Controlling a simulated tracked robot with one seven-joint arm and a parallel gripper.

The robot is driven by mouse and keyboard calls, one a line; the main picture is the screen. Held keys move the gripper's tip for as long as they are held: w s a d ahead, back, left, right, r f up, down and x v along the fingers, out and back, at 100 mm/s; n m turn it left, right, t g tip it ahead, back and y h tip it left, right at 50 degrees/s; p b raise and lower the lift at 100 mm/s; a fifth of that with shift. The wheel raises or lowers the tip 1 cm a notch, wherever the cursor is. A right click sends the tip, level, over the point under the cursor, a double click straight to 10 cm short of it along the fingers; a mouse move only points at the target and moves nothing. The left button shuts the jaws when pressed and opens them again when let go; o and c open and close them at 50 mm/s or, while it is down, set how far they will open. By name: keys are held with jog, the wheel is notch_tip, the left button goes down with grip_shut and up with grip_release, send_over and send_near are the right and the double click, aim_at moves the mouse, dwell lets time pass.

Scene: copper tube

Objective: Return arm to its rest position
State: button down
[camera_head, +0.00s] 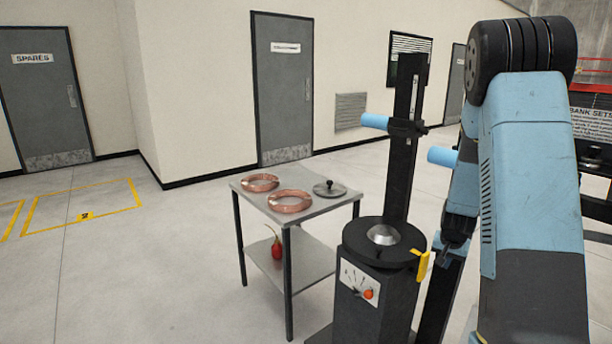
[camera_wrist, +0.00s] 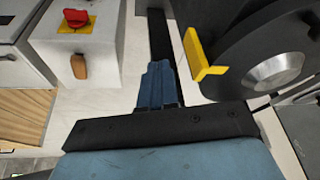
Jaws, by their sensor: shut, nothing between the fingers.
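My arm fills the right side of the head view, bent at the elbow with the forearm hanging down. My gripper (camera_head: 447,250) points down just right of the black machine (camera_head: 385,290) and its yellow lever (camera_head: 423,266). In the wrist view my gripper (camera_wrist: 160,68) shows as blue fingers drawn together with nothing between them. The yellow lever (camera_wrist: 202,58) is to their right, apart from them. Two copper tube coils (camera_head: 260,182) (camera_head: 290,202) lie on the metal cart, away from my gripper.
The cart (camera_head: 322,206) also holds a round grey disc with a knob (camera_head: 329,188); a red object (camera_head: 277,247) is on its lower shelf. The machine's black column (camera_head: 404,140) rises beside my arm. A grey box with a red knob (camera_wrist: 76,17) shows in the wrist view. Left floor is clear.

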jog(key=s+a+r+n+y, duration=0.1)
jog(key=s+a+r, duration=0.3)
jog(key=r, duration=0.3)
jog(key=s+a+r+n+t, duration=0.1)
jog(key=s+a+r, duration=0.3)
jog(key=r, duration=0.3)
jog(key=s+a+r+n+y, duration=0.1)
jog(key=s+a+r, duration=0.35)
jog(key=r, duration=0.25)
jog(key=s+a+r+n, duration=0.1)
jog(key=s+a+r, duration=0.2)
jog(key=s, duration=0.6)
jog(key=s+a+r+n, duration=0.2)
jog(key=s+r, duration=0.4)
jog(key=s, duration=0.4)
jog(key=shift+s+a+n+t, duration=0.25)
jog(key=shift+a+n+t, duration=0.05)
jog(key=shift+a, duration=0.55)
